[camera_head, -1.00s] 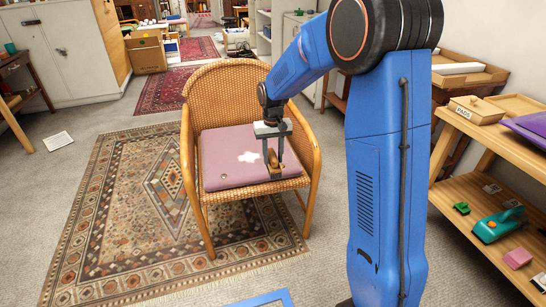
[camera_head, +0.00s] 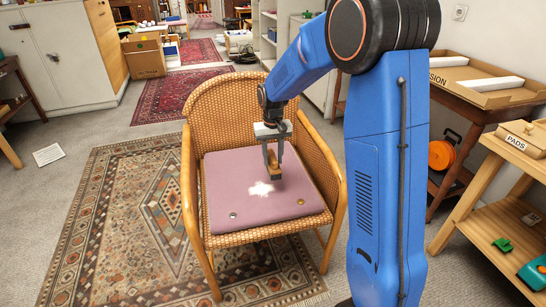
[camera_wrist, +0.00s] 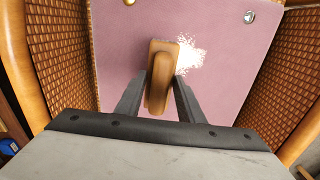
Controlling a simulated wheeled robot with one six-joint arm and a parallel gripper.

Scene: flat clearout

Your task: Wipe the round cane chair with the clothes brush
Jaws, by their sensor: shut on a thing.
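The round cane chair (camera_head: 202,108) stands on the patterned rug with a mauve seat cushion (camera_head: 228,175). A white, speckled, powdery patch (camera_head: 260,189) lies on the cushion. My gripper (camera_head: 273,174) is over the seat, pointing down, shut on the wooden clothes brush (camera_head: 275,167). In the wrist view the brush (camera_wrist: 158,72) is between both fingers, its right edge beside the white patch (camera_wrist: 190,55). The bristles are hidden beneath it. I cannot tell whether it touches the cushion.
The chair's curved arms flank my gripper. Two small round metal studs sit on the cushion (camera_head: 233,215). To the right are a wooden shelf unit with a box marked PADS (camera_head: 524,138) and a dark table with a tray (camera_head: 490,90). A paper sheet (camera_head: 48,154) lies on the floor left.

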